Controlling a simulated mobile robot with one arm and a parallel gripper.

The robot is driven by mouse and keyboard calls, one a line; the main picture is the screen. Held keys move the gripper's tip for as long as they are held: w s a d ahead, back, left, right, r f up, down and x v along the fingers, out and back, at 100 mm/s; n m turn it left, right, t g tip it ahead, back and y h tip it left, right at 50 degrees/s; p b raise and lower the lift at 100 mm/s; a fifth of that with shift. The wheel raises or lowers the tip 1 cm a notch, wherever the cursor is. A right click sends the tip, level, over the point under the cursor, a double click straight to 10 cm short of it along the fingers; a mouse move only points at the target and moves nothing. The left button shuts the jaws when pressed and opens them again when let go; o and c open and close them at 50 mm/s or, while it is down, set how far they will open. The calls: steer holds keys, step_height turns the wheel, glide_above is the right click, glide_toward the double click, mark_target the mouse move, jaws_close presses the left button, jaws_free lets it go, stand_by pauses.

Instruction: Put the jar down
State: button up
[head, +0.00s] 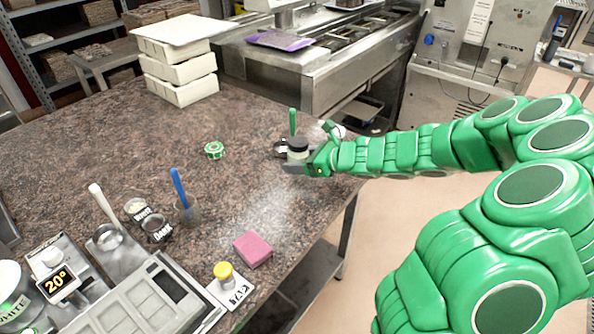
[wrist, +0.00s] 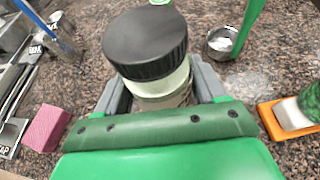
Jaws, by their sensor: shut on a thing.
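The jar (head: 297,149) has a black ribbed lid and a pale, see-through body. It is between the fingers of my gripper (head: 299,165), near the right edge of the brown speckled table (head: 130,150). In the wrist view the jar (wrist: 146,45) stands between the two grey fingers of my gripper (wrist: 163,90), which is shut on it. The lid is tilted in that picture. The jar's base is hidden by the gripper, so I cannot tell whether it touches the table.
A small metal cup (wrist: 221,42) with a green-handled tool stands just beyond the jar. An orange-based item (wrist: 290,118) lies to the right. A pink block (head: 253,249), a green tape roll (head: 214,150) and a cup with a blue-handled tool (head: 187,208) are on the table. The table's middle is clear.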

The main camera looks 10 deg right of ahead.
steer(key=shift+w+a+f, duration=0.1)
steer(key=shift+w+f, duration=0.6)
steer(key=shift+f, duration=0.15)
steer(key=shift+w+f, duration=0.65)
steer(key=shift+f, duration=1.6)
steer(key=shift+f, duration=0.15)
steer(key=o, duration=1.2)
steer(key=shift+o, duration=0.2)
